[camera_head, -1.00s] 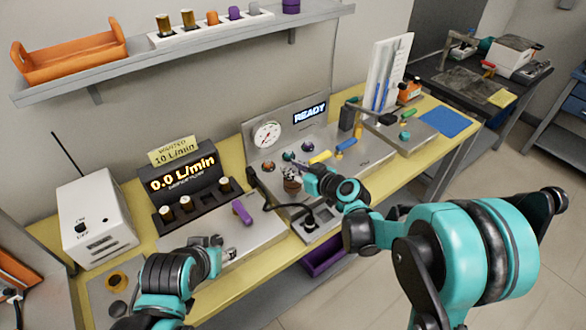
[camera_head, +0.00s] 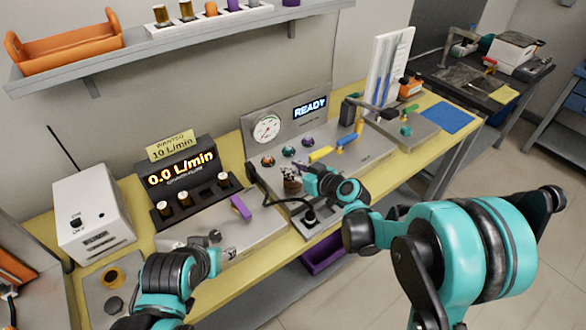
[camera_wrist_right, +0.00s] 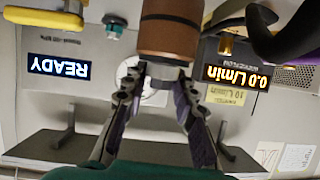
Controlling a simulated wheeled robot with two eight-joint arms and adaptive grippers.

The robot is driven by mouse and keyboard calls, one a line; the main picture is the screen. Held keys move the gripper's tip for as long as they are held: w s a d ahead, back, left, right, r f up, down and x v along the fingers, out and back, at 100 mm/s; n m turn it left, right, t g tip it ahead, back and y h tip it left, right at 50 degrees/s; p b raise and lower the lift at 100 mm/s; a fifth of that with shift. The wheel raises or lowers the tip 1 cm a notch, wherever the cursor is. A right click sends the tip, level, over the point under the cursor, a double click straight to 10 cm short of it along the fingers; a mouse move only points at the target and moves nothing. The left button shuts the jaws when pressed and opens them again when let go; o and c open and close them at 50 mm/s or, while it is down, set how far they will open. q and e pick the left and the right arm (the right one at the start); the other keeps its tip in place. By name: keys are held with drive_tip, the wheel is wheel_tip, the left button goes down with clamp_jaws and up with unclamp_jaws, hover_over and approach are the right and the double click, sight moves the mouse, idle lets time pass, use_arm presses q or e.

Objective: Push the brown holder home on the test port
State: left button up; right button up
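The brown holder (camera_head: 292,186) is upright at the front of the grey test panel (camera_head: 345,165), just left of my right gripper (camera_head: 304,177). In the right wrist view, which is upside down, the brown holder (camera_wrist_right: 170,36) fills the top middle. The fingertips of my right gripper (camera_wrist_right: 162,78) lie on either side of its narrow grey end and seem to hold it. The port under the holder is hidden, so I cannot tell how deep it sits. My left gripper (camera_head: 217,243) is low over the front plate, away from the holder; its fingers are too small to judge.
A black cable with a plug (camera_head: 310,216) lies just in front of the holder. A purple piece (camera_head: 241,208) is on the plate to the left. The flow display (camera_head: 182,170) reads 0.0 L/min; the panel screen (camera_head: 310,109) reads READY. Yellow and blue handles are to the right.

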drive_tip(key=o, duration=0.5)
drive_tip(key=v, duration=1.2)
drive_tip(key=s+d+f+m+g+h, duration=0.1)
drive_tip(key=s+d+m+h, duration=0.2)
drive_tip(key=s, duration=0.6)
drive_tip(key=s+d+f+m+g+h, duration=0.1)
drive_tip(key=s+d+m+h, duration=0.3)
drive_tip(key=s+d, duration=0.4)
drive_tip(key=s+g+h, duration=0.1)
drive_tip(key=s, duration=0.1)
drive_tip(key=shift+s+f+g+h, duration=0.3)
drive_tip(key=shift+f, duration=0.1)
